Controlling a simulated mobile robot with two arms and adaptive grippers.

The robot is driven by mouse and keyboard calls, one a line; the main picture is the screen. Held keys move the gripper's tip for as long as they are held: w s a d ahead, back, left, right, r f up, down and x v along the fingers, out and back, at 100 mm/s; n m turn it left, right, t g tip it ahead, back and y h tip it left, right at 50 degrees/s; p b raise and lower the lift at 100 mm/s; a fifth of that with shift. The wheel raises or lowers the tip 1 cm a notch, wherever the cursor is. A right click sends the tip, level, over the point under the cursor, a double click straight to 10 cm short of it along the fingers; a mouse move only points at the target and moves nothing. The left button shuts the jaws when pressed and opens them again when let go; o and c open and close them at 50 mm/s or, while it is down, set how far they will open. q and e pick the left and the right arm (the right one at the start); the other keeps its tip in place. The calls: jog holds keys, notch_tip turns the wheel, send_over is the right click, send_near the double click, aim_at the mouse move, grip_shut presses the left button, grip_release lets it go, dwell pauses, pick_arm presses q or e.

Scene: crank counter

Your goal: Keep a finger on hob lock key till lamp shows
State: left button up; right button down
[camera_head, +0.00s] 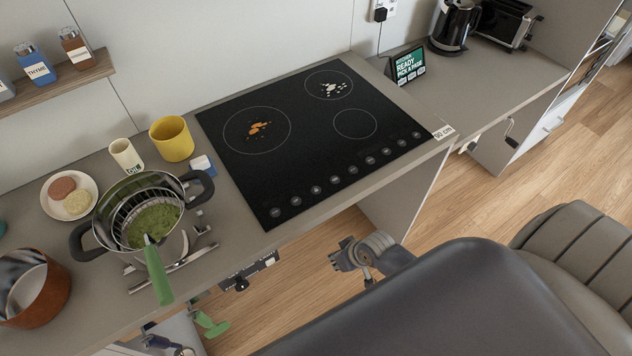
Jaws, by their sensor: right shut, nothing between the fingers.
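The black glass hob (310,135) is set in the grey counter. A row of several small round grey keys (335,180) runs along its front edge. Their symbols are too small to read, so I cannot tell which is the lock key. I see no lit lamp on the hob. My right gripper (343,254) is shut and empty. It shows in front of the counter's front edge, against the wooden floor, apart from the keys. My left gripper is not in view.
Orange crumbs (258,128) and white bits (334,87) lie on the hob. A yellow mug (172,139), a cream cup (126,155), a steel pot (130,190) and a copper pan (40,290) stand left. A tablet (408,65) stands at the back right.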

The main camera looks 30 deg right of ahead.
jog(key=w+a+r+n+y+p, duration=0.1)
jog(key=w+a+r+p, duration=0.1)
jog(key=r, duration=0.7)
jog(key=w+a+r+y+p, duration=0.1)
jog(key=a+r, duration=0.2)
jog(key=r, duration=0.6)
notch_tip(320, 180, up, 11)
jog(key=m+t+y+p, duration=0.2)
jog(key=t, duration=0.1)
send_over(318, 187)
jog(key=shift+r, duration=0.1)
jog(key=shift+b, duration=0.3)
notch_tip(318, 187, down, 8)
jog(key=b, duration=0.7)
jog(key=shift+r, duration=0.1)
jog(key=shift+f+b, duration=0.4)
jog(key=shift+f, duration=0.15)
jog(key=shift+f, duration=0.1)
jog(key=shift+f, duration=0.3)
